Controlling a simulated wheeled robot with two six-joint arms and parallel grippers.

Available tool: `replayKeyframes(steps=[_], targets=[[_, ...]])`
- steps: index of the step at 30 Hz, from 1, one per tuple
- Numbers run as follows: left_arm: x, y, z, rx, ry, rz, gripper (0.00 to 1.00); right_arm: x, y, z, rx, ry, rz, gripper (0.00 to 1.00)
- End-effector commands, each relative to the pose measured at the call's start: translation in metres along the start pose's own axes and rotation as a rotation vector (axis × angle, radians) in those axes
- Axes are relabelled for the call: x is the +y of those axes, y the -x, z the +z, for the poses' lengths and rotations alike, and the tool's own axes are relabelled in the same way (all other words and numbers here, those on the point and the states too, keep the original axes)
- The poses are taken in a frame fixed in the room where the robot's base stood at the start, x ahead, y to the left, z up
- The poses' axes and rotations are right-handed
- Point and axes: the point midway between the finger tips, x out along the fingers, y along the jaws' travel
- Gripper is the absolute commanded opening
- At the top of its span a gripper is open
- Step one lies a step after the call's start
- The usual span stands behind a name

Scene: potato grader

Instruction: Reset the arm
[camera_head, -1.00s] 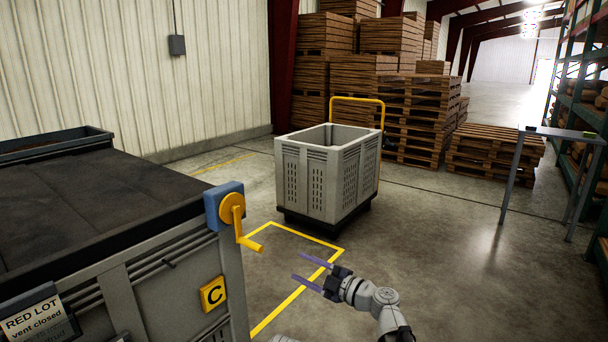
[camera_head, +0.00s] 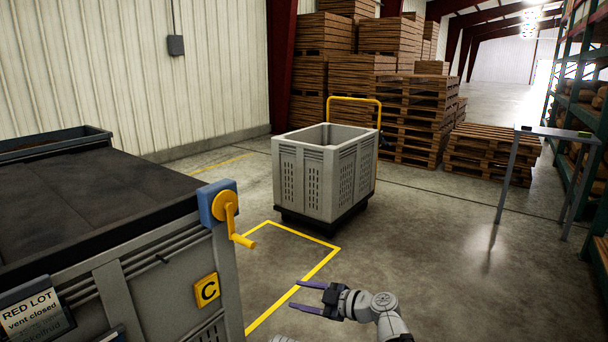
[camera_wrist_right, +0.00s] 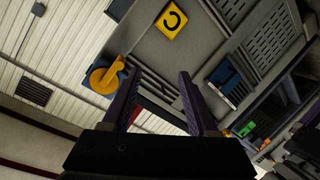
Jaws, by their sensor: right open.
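My right gripper (camera_head: 312,296) is open and empty in the head view, low in the middle, with its purple fingers pointing left. It is in the air, apart from the grey machine (camera_head: 120,295) on the left. The crank (camera_wrist_right: 103,77) and C plate (camera_wrist_right: 171,20) lie beyond the fingertips there. My left gripper is not in view.
A grey slatted bin (camera_head: 305,185) stands on a dark wheeled base behind a yellow floor outline (camera_head: 320,268). Wooden crates and pallets (camera_head: 400,110) are stacked at the back. A small table (camera_head: 560,132) and green shelving stand on the right. The floor between is clear.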

Motion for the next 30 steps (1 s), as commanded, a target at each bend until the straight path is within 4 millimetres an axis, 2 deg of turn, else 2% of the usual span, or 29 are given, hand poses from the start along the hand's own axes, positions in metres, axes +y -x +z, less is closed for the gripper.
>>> replayKeyframes(steps=[5, 8, 11, 15, 21, 30], targets=[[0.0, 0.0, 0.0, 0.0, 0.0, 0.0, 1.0, -0.039, 0.009, 0.022, -0.139, -0.21, -0.118, 0.59], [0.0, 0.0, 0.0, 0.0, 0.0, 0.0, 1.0, -0.068, 0.021, 0.042, -0.28, -0.387, -0.183, 0.59], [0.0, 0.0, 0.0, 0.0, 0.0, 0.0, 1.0, -0.095, 0.039, 0.064, -0.457, -0.581, -0.213, 0.59], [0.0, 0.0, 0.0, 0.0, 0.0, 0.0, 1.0, -0.127, 0.073, 0.095, -0.731, -0.842, -0.176, 0.59], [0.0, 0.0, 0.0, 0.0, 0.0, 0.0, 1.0, -0.153, 0.123, 0.126, -1.06, -1.12, -0.002, 0.59], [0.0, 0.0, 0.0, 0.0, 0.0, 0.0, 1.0, -0.169, 0.187, 0.148, -1.375, -1.36, 0.349, 0.59]])
